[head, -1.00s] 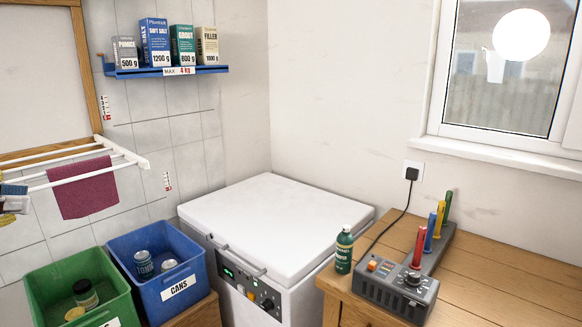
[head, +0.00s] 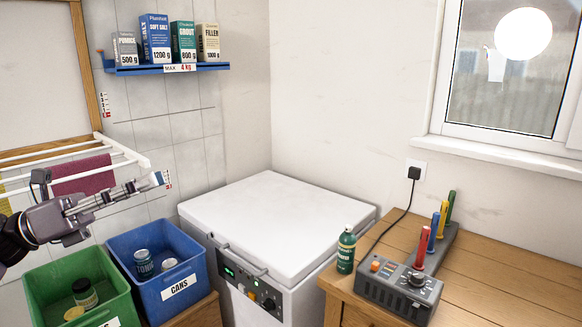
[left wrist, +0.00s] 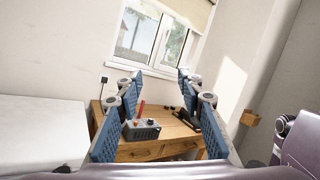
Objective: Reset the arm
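My left gripper (head: 155,183) comes in from the left edge in the head view, in front of the white drying rack and above the green and blue bins. In the left wrist view the blue pads of my left gripper (left wrist: 158,95) stand wide apart with nothing held between them. My right gripper is in neither view.
A white drying rack (head: 122,152) holds a maroon cloth (head: 95,178), partly hidden by my arm. A green bin (head: 40,285) and blue CANS bin (head: 200,287) stand below. A white chest freezer (head: 275,220) and wooden desk (head: 480,270) with a grey device (head: 400,288) stand right.

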